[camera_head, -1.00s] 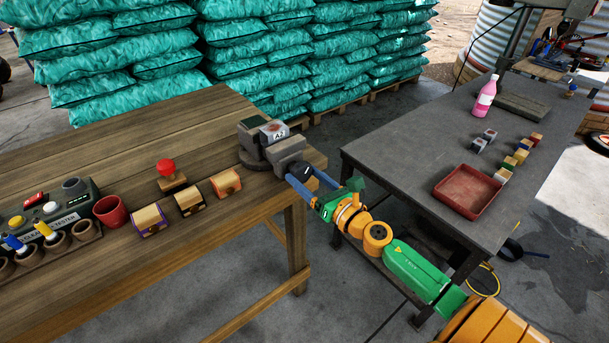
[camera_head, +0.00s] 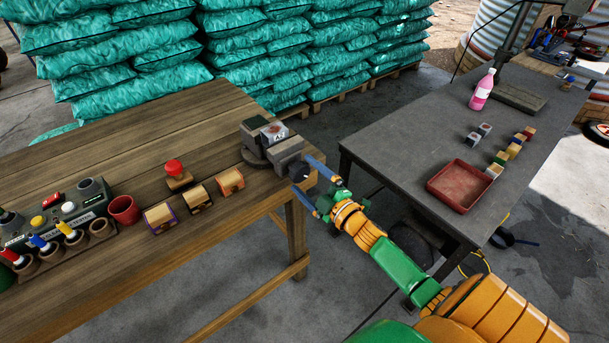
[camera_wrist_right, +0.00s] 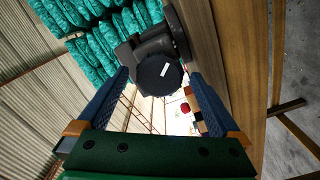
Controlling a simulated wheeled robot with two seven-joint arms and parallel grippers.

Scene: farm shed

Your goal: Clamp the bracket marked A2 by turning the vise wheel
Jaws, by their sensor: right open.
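The grey vise (camera_head: 286,148) stands at the right corner of the wooden bench. The bracket marked A2 (camera_head: 278,136) sits between its jaws, label facing up; whether the jaws touch it I cannot tell. The vise wheel (camera_head: 299,172) is a dark round disc on the vise's near side. It also shows in the right wrist view (camera_wrist_right: 158,76), with a white mark on its face. My right gripper (camera_head: 301,174) is open, its blue fingers on either side of the wheel. In the wrist view, gaps show between the fingers and the wheel. My left gripper is not in view.
The wooden bench (camera_head: 120,160) also holds a red-knobbed stamp (camera_head: 175,172), small chest-like boxes (camera_head: 196,196), a red cup (camera_head: 124,210) and a control box (camera_head: 60,215). A dark table (camera_head: 400,140) with a red tray (camera_head: 460,187) stands to the right.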

